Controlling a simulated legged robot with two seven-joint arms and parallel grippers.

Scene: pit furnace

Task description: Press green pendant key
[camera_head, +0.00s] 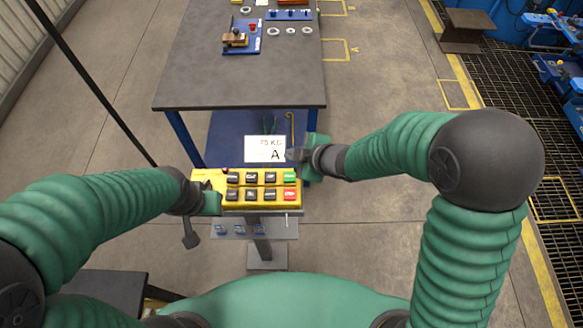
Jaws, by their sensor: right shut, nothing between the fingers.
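The yellow pendant (262,186) lies across the top of a stand in front of me, with two rows of keys. Its green key (291,176) is at the right end of the far row, and a red key (290,194) is just below it. My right gripper (293,155) is shut and empty, its tips just beyond the green key in the picture; contact does not show. My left gripper (210,184) is at the pendant's left end, overlapping it; its fingers are too unclear to tell whether it grips.
A white card marked "75 KG A" (264,149) is behind the pendant. A grey-topped table (200,80) stands beyond, holding a blue plate (242,37) and several rings. Small blue items (240,229) sit on the stand's lower shelf. Open floor (385,85) lies right of the table.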

